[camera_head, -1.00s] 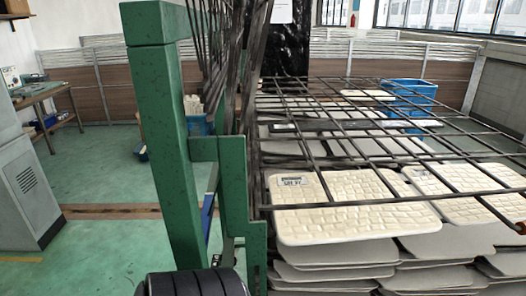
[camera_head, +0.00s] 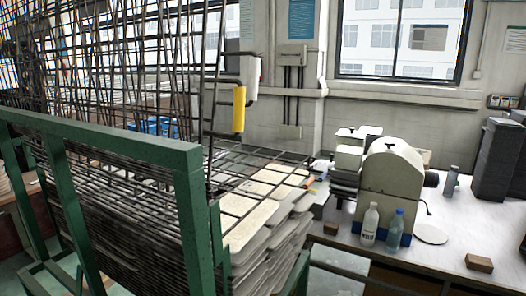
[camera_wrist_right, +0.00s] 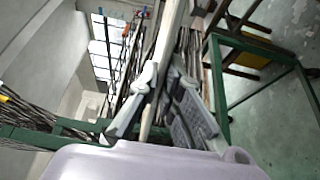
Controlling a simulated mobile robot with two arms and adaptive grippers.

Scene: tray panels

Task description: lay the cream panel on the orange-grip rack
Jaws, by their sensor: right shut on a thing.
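My right gripper (camera_wrist_right: 160,105) shows in the right wrist view, its fingers closed on a thin pale cream panel (camera_wrist_right: 172,30) seen edge-on. The panel runs up from between the fingers to the top of the view; its faces are hardly seen. In the head view a green-framed rack (camera_head: 185,160) with wire shelves fills the left and centre. Light cream panels (camera_head: 245,222) lie on its wires in stacked layers. An orange tip (camera_wrist_right: 4,97) shows on wire bars in the right wrist view; I cannot tell which rack it belongs to. My left gripper is out of view.
A workbench (camera_head: 345,228) at the right carries a beige machine (camera_head: 390,180), two bottles (camera_head: 370,222), small blocks and a dark stack (camera_head: 497,160). A yellow cylinder (camera_head: 239,110) stands upright behind the rack. In the right wrist view, green frame bars (camera_wrist_right: 265,55) stand close by on the right.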

